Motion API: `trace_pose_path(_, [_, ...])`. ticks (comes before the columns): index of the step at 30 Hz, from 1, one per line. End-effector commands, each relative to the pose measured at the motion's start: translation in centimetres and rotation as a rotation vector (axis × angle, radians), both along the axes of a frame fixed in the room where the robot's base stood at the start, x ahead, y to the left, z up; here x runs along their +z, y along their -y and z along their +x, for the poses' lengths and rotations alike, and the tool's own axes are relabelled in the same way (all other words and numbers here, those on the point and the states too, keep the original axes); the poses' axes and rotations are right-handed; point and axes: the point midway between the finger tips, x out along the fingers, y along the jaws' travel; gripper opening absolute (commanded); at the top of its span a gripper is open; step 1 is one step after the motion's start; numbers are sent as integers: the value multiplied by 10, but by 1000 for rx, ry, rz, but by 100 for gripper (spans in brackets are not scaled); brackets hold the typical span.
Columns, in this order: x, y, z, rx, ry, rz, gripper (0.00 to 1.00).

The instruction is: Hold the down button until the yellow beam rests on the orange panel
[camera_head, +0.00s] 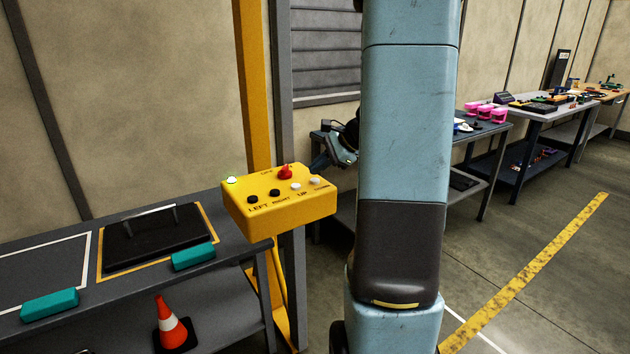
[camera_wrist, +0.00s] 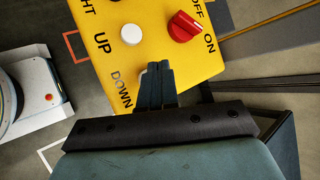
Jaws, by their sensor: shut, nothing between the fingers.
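The yellow control box (camera_head: 280,209) is on a yellow post and also fills the top of the wrist view (camera_wrist: 125,54). Its DOWN button (camera_head: 315,181) is a small white button at the right end of the row, beside the white UP button (camera_head: 296,186). No yellow beam or orange panel is identifiable in view.
A grey bench (camera_head: 232,228) stands left, with an orange cone (camera_head: 171,323) below. My arm blocks the middle.

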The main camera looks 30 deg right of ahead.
Motion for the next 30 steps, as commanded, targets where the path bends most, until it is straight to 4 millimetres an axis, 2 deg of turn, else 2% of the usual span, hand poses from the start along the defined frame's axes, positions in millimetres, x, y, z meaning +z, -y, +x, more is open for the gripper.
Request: trace_pose_path(30, [-7, -1, 0, 0, 0, 0, 0])
